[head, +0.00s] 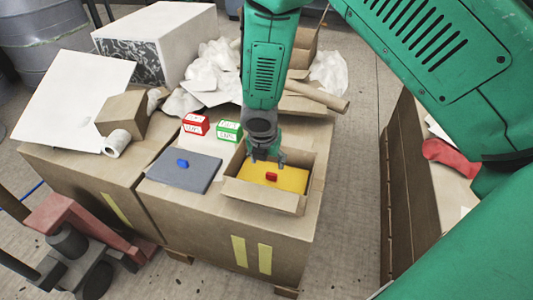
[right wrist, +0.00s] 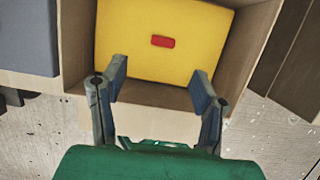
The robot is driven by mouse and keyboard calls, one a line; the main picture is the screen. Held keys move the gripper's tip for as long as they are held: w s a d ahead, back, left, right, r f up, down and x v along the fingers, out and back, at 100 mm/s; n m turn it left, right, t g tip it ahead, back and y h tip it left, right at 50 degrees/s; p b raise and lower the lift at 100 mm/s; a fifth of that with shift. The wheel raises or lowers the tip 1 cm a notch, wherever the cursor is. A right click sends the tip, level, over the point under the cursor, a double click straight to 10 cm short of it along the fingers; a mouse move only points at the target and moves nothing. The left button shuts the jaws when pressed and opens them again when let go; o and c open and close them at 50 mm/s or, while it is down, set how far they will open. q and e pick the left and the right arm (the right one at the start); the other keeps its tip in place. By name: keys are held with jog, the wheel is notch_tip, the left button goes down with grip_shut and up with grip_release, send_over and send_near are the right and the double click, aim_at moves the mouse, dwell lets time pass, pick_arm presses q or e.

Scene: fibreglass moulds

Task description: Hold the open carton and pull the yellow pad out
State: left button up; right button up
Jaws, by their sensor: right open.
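The yellow pad (head: 272,176) lies inside the open carton (head: 262,197), with a small red handle (head: 271,177) on top. The carton sits on the large cardboard box. My right gripper (head: 268,159) is over the back part of the carton, above the pad, and is open and empty. In the right wrist view its two fingers (right wrist: 158,92) are spread apart, with the yellow pad (right wrist: 165,65) and red handle (right wrist: 162,42) beyond them. My left gripper does not show in either view.
A grey pad (head: 184,173) with a blue handle lies left of the carton. A red box (head: 196,124) and a green box (head: 229,131) stand behind it. Crumpled paper and a cardboard tube (head: 318,97) lie at the back. A red pallet jack (head: 80,225) stands front left.

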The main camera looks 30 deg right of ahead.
aim_at(270, 174)
jog(key=x, duration=0.3)
jog(key=b+x, duration=0.1)
jog(key=x, duration=0.2)
jog(key=d+b+x, duration=0.1)
jog(key=x, duration=0.2)
jog(key=shift+f, duration=0.25)
jog(key=shift+a, duration=0.35)
